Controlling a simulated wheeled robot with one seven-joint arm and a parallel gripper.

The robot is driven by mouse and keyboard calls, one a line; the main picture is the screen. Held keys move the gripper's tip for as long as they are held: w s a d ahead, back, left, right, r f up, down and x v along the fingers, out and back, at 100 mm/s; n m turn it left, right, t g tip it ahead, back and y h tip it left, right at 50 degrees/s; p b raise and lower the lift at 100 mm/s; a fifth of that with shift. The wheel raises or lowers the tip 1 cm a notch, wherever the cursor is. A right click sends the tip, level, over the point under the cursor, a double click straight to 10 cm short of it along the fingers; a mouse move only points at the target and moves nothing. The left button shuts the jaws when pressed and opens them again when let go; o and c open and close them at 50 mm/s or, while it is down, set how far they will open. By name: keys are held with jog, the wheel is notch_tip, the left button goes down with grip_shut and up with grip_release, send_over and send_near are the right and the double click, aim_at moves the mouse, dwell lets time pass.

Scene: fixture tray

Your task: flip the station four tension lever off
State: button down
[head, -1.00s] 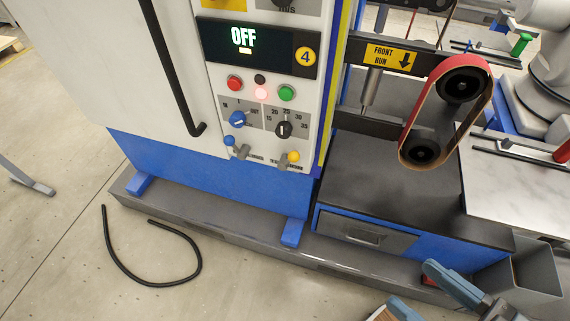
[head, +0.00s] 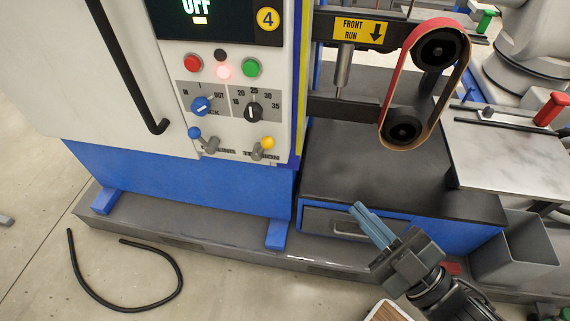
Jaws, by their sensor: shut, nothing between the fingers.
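The tension lever (head: 267,144) has a yellow knob and a grey body low on the right of the station four control panel. Its knob points up and to the right, and part of the label behind it is covered. A blue-knobbed lever (head: 197,134) sits to its left. The yellow number 4 badge (head: 268,19) is above, beside a display (head: 195,8) that reads OFF. My gripper (head: 358,211) is shut and empty, in front of the drawer, below and to the right of the tension lever and apart from it.
A belt sander (head: 430,80) stands right of the panel above a black bench top (head: 375,165). Red (head: 193,64) and green (head: 252,68) buttons and two knobs are above the levers. A grey bin (head: 515,250) is at right. A black hose (head: 125,300) lies on the floor.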

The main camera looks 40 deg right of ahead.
jog(key=w+d+f+n+y+b, duration=1)
jog(key=w+d+f+n+b, duration=0.1)
jog(key=f+n, duration=0.4)
jog(key=shift+w+d+f+n+y+b, duration=0.3)
jog(key=shift+w+d+f+n+b, duration=0.15)
jog(key=shift+w, duration=0.5)
jog(key=shift+a+r, duration=0.1)
jog(key=shift+r, duration=0.05)
send_near(263, 147)
jog(key=w+r, duration=0.3)
jog(key=w, duration=0.1)
jog(key=shift+w+a+p, duration=0.15)
jog(key=shift+p, duration=0.2)
jog(key=shift+g+p, duration=0.3)
